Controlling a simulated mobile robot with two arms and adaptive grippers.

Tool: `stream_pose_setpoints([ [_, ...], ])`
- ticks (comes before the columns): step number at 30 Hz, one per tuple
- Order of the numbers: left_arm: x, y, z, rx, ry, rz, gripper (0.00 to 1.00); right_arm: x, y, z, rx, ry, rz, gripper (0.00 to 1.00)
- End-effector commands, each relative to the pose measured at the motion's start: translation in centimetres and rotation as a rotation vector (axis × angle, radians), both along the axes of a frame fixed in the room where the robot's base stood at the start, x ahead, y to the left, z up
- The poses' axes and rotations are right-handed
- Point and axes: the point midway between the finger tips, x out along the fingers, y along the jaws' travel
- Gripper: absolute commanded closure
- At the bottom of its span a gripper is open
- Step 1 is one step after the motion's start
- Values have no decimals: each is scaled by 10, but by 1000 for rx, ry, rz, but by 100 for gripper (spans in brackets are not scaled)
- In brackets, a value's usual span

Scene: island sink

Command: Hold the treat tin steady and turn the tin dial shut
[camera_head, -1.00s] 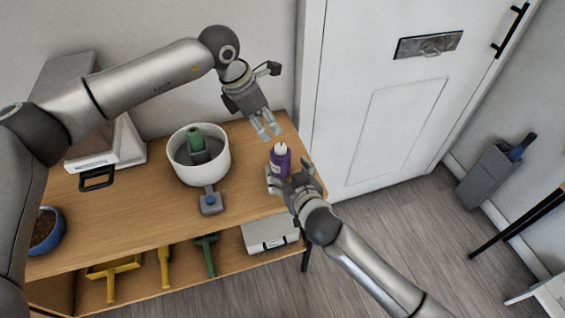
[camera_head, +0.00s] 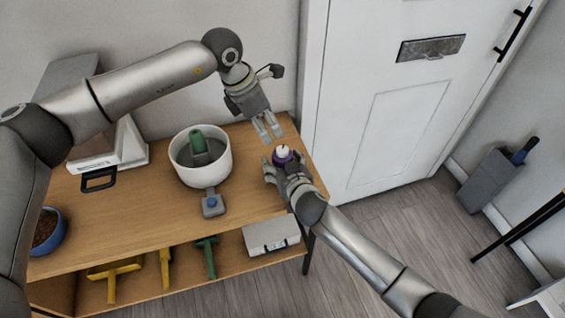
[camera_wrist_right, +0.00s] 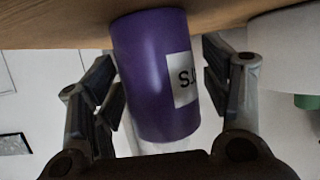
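The treat tin (camera_head: 283,158), purple with a white top, stands near the right end of the wooden table. In the right wrist view the tin (camera_wrist_right: 155,80) shows its purple side and a pale label. My right gripper (camera_head: 287,164) is around the tin, with one finger on each side. In the wrist view a narrow gap shows at its right finger; contact at the left one is unclear. My left gripper (camera_head: 270,137) hangs empty just above and behind the tin, its fingers slightly apart and pointing down. Dial details are too small to tell.
A white pot (camera_head: 201,172) with a green object inside stands left of the tin. A grey block with a blue knob (camera_head: 211,203) lies in front of it. A blue bowl (camera_head: 48,232) is at far left. The lower shelf holds yellow and green tools and a white box (camera_head: 271,236).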

Motion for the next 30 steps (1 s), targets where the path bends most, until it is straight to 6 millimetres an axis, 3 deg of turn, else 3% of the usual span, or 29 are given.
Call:
stream_pose_setpoints([
  [1,0,0,0,0,0,0,64,0,0,0,0,0,0,41],
  [10,0,0,0,0,0,0,63,0,0,0,0,1,0,78],
  [14,1,-1,1,10,-4,-17,49,0,0,0,0,1,0,78],
  [20,12,-10,5,97,-28,-184,49,0,0,0,0,1,0,78],
  [30,22,-28,20,300,-22,-653,49,0,-1,0,-1,1,-1,78],
])
